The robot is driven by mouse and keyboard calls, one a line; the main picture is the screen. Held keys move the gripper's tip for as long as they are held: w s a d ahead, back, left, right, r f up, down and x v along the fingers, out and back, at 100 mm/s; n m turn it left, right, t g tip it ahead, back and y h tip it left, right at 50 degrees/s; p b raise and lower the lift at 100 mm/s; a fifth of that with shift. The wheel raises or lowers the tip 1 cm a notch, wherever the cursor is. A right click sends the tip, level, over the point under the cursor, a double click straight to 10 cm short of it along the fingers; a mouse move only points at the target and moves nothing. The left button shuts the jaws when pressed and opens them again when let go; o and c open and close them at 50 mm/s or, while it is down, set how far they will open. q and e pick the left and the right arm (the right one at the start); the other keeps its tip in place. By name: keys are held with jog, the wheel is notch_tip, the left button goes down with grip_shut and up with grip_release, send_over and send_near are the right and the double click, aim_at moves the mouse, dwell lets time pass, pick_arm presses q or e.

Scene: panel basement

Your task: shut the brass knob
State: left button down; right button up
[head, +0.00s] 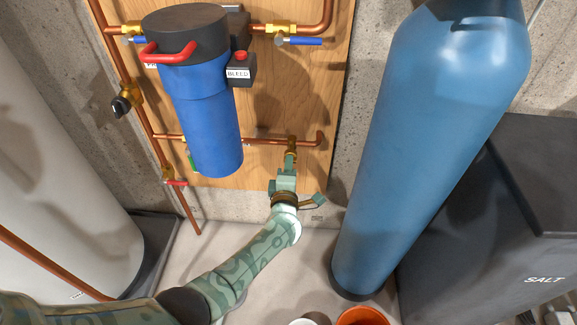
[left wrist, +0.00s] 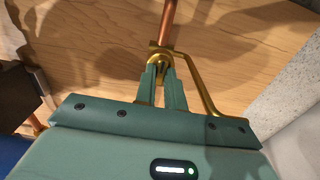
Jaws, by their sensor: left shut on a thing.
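The brass knob (left wrist: 160,62) shows at the tips of my left gripper (left wrist: 162,78) in the left wrist view, just under a vertical copper pipe. In the head view the brass fitting (head: 291,142) hangs on the copper pipe low on the wooden panel. My left gripper (head: 290,162) reaches up to it from below, shut on the knob. The fingers hide part of the knob, and I cannot tell how far it is turned. My right gripper is not in view.
A blue filter housing (head: 208,125) hangs left of the fitting. A tall blue tank (head: 430,130) stands close on the right, beside a black salt bin (head: 500,230). A white bucket (head: 312,319) and an orange bucket (head: 362,316) stand at the bottom. The floor between is clear.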

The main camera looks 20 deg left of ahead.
pick_arm(q)
jog(key=shift+d+f, duration=0.1)
jog(key=shift+f, duration=0.05)
jog(key=c, duration=1.5)
grip_release()
